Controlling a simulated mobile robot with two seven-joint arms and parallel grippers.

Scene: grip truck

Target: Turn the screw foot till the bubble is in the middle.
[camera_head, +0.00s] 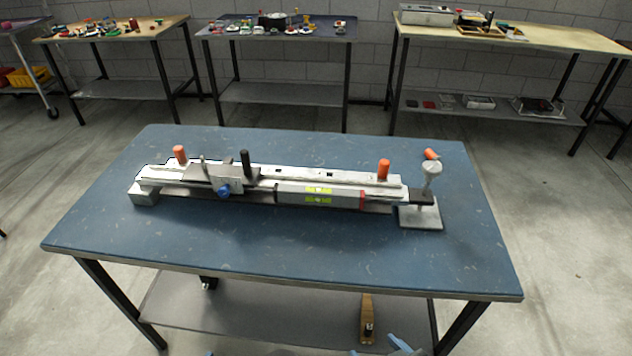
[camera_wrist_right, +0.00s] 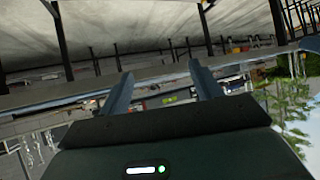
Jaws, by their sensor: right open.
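The screw foot (camera_head: 431,172) stands at the right end of a long metal rail assembly (camera_head: 230,172) on the blue-topped table. A grey spirit level (camera_head: 338,196) with yellow-green vials (camera_head: 318,194) lies along the front of the rail. The bubble is too small to make out. My right gripper (camera_wrist_right: 163,83) is open and empty, apart from the screw foot; its blue fingers also show low at the head view's bottom edge. My left gripper cannot be made out.
The table (camera_head: 250,255) is bare in front of the rail. A wooden-handled item (camera_head: 367,318) stands on the lower shelf. Cluttered benches line the back wall.

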